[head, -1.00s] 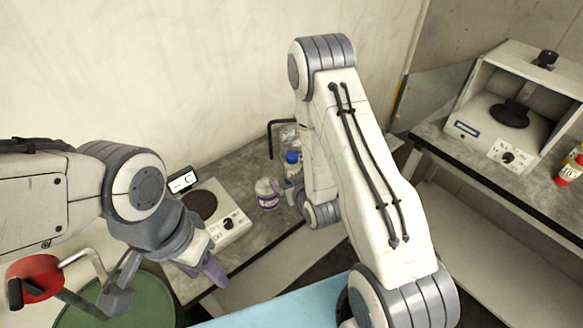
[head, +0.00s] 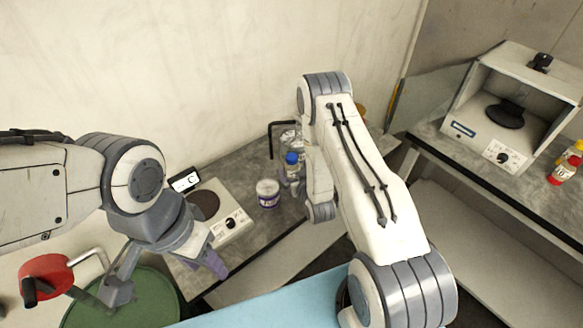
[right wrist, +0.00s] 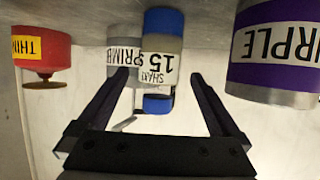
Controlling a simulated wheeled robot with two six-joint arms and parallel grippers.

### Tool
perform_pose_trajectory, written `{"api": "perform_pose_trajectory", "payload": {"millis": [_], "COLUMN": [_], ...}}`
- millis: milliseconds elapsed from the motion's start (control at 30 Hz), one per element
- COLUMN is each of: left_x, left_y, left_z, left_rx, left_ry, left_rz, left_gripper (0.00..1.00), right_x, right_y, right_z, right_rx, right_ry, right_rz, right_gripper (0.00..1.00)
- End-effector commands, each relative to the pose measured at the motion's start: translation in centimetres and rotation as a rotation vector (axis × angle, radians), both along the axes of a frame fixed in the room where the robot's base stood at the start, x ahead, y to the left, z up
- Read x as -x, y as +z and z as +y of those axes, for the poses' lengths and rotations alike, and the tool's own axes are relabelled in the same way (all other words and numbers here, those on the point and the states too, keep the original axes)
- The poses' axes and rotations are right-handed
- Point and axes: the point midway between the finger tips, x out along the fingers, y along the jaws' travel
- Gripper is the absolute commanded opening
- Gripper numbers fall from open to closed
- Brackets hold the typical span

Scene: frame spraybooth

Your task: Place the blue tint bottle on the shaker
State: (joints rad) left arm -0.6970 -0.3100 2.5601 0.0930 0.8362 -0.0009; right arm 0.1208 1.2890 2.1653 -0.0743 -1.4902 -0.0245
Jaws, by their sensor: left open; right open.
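The blue-capped tint bottle (head: 292,160) stands on the grey bench in the head view, partly covered by my right arm. In the right wrist view, the bottle (right wrist: 162,60), labelled 15, appears upside down between the spread black fingers of my right gripper (right wrist: 160,108). I cannot tell whether they touch it. My left gripper (head: 212,263) is open and empty, in front of a white unit (head: 232,228) with a dark round pad and a knob. A boxed unit (head: 480,140) on the right bench also has a round black pad; I cannot tell which is the shaker.
A purple-labelled can (head: 268,193) stands left of the bottle. The right wrist view shows a red thinner container (right wrist: 42,50) and a primer can (right wrist: 123,45) close by. A bent black bar (head: 282,125) rises behind. A green drum (head: 155,290) is at lower left.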

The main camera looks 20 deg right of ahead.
Motion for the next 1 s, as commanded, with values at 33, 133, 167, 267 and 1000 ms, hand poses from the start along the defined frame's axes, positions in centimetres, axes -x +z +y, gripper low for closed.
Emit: {"api": "perform_pose_trajectory", "payload": {"millis": [33,133,167,267,1000], "left_x": [0.0,0.0,0.0,0.0,0.0], "left_y": [1.0,1.3,1.4,1.5,1.5], "left_z": [0.0,0.0,0.0,0.0,0.0], "left_rx": [0.000,0.000,0.000,0.000,0.000], "left_ry": [-0.001,-0.002,-0.002,-0.002,-0.002], "left_rz": [0.000,0.000,0.000,0.000,0.000], "left_gripper": [0.50,0.50,0.50,0.50,0.50], "right_x": [-0.7,-1.8,-2.1,-2.6,-2.8], "right_y": [0.3,-0.4,-0.5,-0.9,-0.9], "right_z": [-0.1,-0.1,-0.1,-0.1,-0.1], "right_rx": [0.000,0.001,0.001,0.001,0.000], "right_ry": [0.000,0.001,0.001,0.001,0.000], "right_rz": [-0.002,-0.001,0.000,0.001,-0.002], "right_gripper": [1.00,1.00,1.00,1.00,0.00]}}
